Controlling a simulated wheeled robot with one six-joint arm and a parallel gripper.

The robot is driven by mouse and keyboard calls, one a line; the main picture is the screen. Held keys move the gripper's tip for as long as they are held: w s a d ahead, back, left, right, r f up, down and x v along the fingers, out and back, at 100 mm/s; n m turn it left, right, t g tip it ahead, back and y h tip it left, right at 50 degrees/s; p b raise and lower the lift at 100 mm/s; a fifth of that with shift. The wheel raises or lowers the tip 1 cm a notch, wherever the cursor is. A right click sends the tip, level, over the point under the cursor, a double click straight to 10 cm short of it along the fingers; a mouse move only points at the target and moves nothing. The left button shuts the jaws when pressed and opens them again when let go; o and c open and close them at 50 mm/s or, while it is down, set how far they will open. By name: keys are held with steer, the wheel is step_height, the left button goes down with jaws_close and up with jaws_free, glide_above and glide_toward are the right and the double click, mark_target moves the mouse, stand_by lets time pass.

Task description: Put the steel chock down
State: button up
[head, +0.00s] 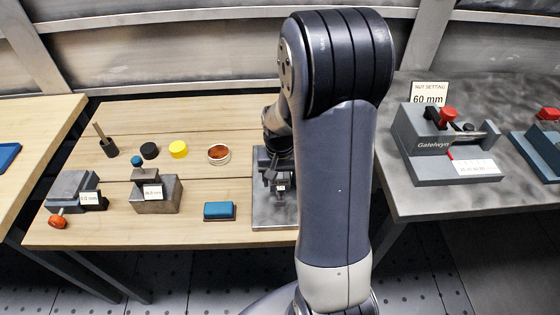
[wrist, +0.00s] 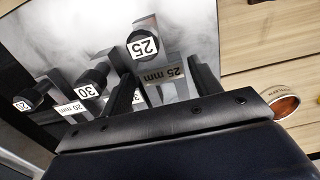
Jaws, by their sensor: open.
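In the wrist view a steel chock with a black knob marked 25 (wrist: 142,44) stands at a slot labelled 25 mm (wrist: 163,75) on a grey metal plate (wrist: 190,22). My gripper (wrist: 166,76) is open, with one finger on each side of the 25 mm label. I see no clear contact between the fingers and the chock, and its lower part is hidden. In the head view my gripper (head: 279,180) is low over the same plate (head: 268,215), partly hidden by my arm.
Black knobs marked 30 (wrist: 92,82) and 20 (wrist: 30,99) stand left of the chock. A round tin (wrist: 285,104) lies right on the wooden bench.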

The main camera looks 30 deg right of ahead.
step_height(320, 180, up, 10)
steer(key=shift+f, duration=0.2)
steer(key=shift+o, duration=0.2)
steer(key=shift+r+p, duration=0.4)
steer(key=shift+p, duration=0.45)
steer(key=p, duration=0.3)
glide_above(280, 183)
step_height(280, 183, down, 7)
steer(key=shift+f, duration=0.15)
steer(key=shift+s+a+f+p, duration=0.15)
steer(key=shift+f+p, duration=0.2)
steer(key=shift+f, duration=0.95)
steer(key=shift+s+d+f+p, duration=0.1)
steer(key=shift+f+p, duration=0.25)
steer(key=shift+f, duration=0.95)
steer(key=shift+a, duration=0.1)
steer(key=shift+c, duration=0.3)
